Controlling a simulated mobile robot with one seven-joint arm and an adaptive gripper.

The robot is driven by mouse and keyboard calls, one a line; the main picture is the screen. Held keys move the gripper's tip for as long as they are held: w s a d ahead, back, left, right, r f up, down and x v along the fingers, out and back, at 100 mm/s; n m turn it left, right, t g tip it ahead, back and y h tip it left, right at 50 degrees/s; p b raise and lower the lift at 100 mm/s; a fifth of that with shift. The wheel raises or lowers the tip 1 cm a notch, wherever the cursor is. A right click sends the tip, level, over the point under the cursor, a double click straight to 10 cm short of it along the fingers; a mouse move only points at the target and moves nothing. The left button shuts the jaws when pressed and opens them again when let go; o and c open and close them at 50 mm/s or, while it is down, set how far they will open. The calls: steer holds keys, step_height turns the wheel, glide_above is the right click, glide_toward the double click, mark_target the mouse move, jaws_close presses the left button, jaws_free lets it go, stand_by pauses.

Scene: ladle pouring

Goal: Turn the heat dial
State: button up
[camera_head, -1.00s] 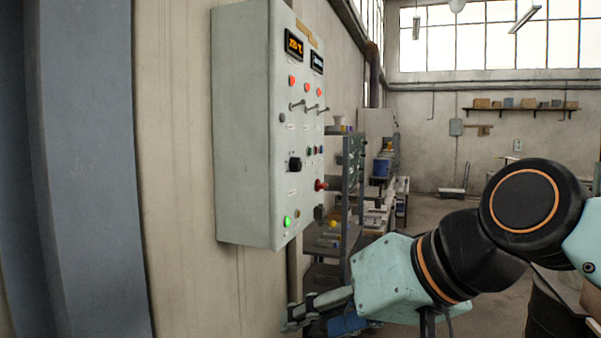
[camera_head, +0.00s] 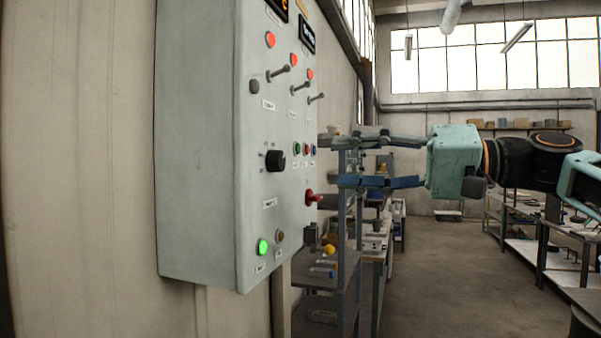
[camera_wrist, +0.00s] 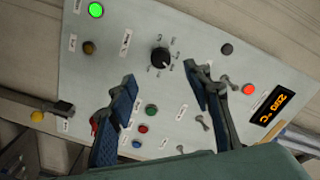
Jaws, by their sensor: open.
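The heat dial appears to be the round black knob (camera_head: 275,160) on the front face of the grey control box (camera_head: 200,150). In the wrist view the black knob (camera_wrist: 160,57) sits beyond and between the fingertips, with a white pointer mark and small markings around it. My gripper (camera_head: 331,161) is open and empty, with its fingers pointing at the panel from the right. In the wrist view the fingers of my gripper (camera_wrist: 162,74) spread to either side of the knob, apart from it. An orange-digit display (camera_wrist: 270,107) is at the right of the wrist view.
Metal toggle levers (camera_head: 278,73) and red lights (camera_head: 270,40) are above the knob. A red knob (camera_head: 313,197) sticks out below the fingers' level. A lit green button (camera_head: 263,247) is low on the panel. Shelving (camera_head: 345,270) stands behind; the right-hand floor (camera_head: 430,270) is open.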

mark_target(282, 162)
steer(key=x, duration=1.1)
steer(key=shift+w+d+r, duration=0.2)
steer(key=shift+w+r, duration=0.05)
steer(key=shift+w, duration=0.15)
steer(key=c, duration=1.1)
